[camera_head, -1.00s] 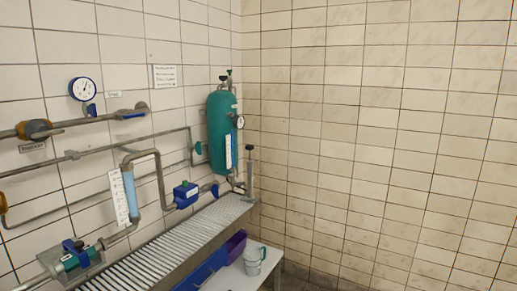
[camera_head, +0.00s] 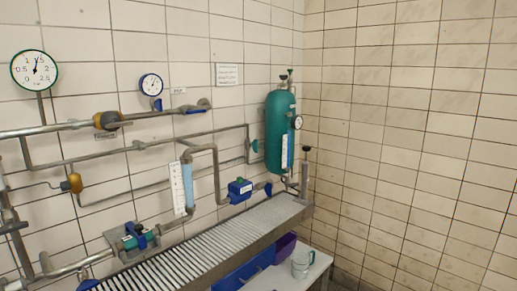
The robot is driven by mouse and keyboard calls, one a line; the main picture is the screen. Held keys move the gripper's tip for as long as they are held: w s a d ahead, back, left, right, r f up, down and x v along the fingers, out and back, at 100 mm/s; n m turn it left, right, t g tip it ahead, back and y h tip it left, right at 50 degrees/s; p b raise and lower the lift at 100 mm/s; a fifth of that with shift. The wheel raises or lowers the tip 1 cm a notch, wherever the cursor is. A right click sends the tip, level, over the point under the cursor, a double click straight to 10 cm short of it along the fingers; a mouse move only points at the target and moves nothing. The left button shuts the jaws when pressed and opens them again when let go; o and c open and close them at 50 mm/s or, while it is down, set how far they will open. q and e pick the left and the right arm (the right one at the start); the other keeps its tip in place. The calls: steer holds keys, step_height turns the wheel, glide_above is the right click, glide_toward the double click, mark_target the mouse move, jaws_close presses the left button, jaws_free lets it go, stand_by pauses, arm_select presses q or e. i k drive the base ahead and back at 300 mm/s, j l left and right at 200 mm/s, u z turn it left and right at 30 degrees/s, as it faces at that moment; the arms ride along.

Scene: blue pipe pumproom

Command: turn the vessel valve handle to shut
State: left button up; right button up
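The teal pressure vessel (camera_head: 280,130) stands upright near the wall corner, with a small gauge (camera_head: 297,122) and a white level scale (camera_head: 285,152) on it. Small dark and green valve knobs (camera_head: 287,77) sit on its top. A teal handle (camera_head: 255,146) is on the pipe at its left, and a blue handle (camera_head: 269,188) is on the pipe below. I cannot tell from this distance which is the vessel valve or how its handle is turned. Neither of my grippers is in view.
A grated drain bench (camera_head: 205,245) runs along the left wall under the pipes. A blue valve box (camera_head: 240,189) and a teal pump (camera_head: 135,238) sit on the pipework. A low white table (camera_head: 310,275) holds a light jug (camera_head: 301,262) beside a purple bin (camera_head: 285,246).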

mark_target(254, 143)
steer(key=i+l, duration=0.2)
steer(key=l, duration=0.15)
steer(key=i+l+u, duration=0.1)
steer(key=i+l, duration=0.35)
steer(key=l, duration=0.3)
steer(key=i+l+u, duration=0.1)
steer(key=l, duration=0.25)
steer(key=i+l, duration=0.3)
steer(key=i+l+u, duration=0.05)
